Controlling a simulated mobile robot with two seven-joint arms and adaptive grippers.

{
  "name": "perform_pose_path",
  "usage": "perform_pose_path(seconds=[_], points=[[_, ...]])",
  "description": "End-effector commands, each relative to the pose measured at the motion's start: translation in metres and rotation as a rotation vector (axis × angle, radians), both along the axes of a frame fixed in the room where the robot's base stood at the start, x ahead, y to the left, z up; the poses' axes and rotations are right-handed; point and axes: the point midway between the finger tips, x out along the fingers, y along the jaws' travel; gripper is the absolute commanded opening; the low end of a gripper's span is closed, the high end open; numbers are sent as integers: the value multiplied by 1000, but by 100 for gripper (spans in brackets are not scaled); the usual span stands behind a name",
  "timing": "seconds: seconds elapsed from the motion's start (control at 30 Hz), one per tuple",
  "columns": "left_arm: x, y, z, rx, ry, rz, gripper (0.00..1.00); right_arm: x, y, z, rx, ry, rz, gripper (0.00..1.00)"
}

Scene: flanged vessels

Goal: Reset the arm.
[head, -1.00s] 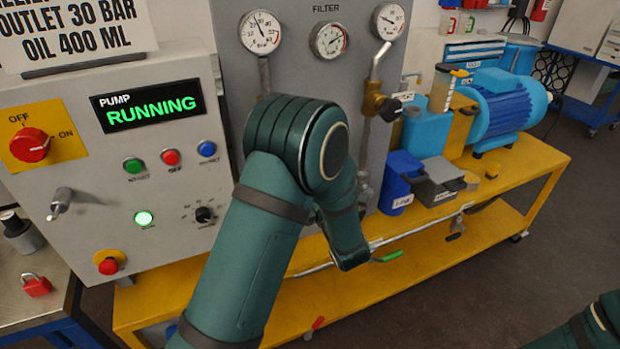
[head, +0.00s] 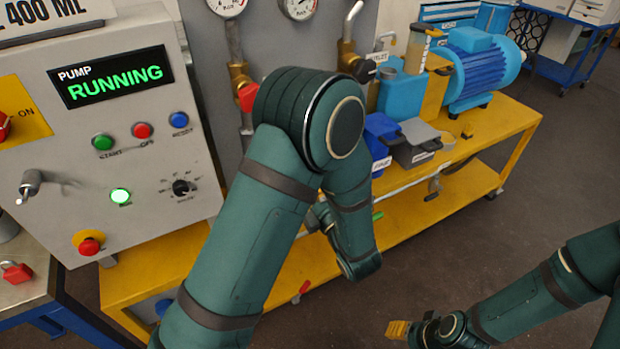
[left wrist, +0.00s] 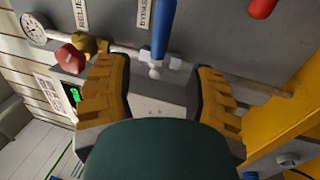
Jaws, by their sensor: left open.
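My left arm reaches across the middle of the head view in front of the panel and yellow bench, its forearm pointing down; its fingers do not show there. In the left wrist view my left gripper (left wrist: 158,72) is open, with its two yellow fingers wide apart and nothing held. A blue-handled lever (left wrist: 162,28) on the grey panel shows between and beyond the fingers; I cannot tell the distance. My right arm comes in from the right in the head view. My right gripper (head: 398,330) is low over the dark floor, seen small, its finger gap unclear.
The control box (head: 110,130) reads PUMP RUNNING at left. The yellow bench (head: 510,125) carries a blue motor (head: 480,75), a blue bin (head: 378,140) and a grey bin (head: 415,145). A red padlock (head: 15,272) lies on the left table.

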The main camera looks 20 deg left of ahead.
Motion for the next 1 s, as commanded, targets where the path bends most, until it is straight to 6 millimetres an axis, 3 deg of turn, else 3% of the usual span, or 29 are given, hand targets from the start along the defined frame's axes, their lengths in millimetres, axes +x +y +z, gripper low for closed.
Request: perform_pose_path(seconds=[0.23,0.33,0.47,0.57,0.67,0.8,1.0], points=[[1,1,-2,-2,13,-4,55,0,0,0,0,0,0,47],[6,4,-18,-10,104,-34,55,0,0,0,0,0,0,47],[18,6,-68,-20,391,-155,55,0,0,0,0,0,0,47],[18,-2,-118,-3,681,-324,55,0,0,0,0,0,0,47],[5,-18,-164,45,955,-537,55,0,0,0,0,0,0,47],[-34,-46,-216,162,1276,-899,55,0,0,0,0,0,0,47],[-108,-78,-251,390,1528,-1429,55,0,0,0,0,0,0,47]])
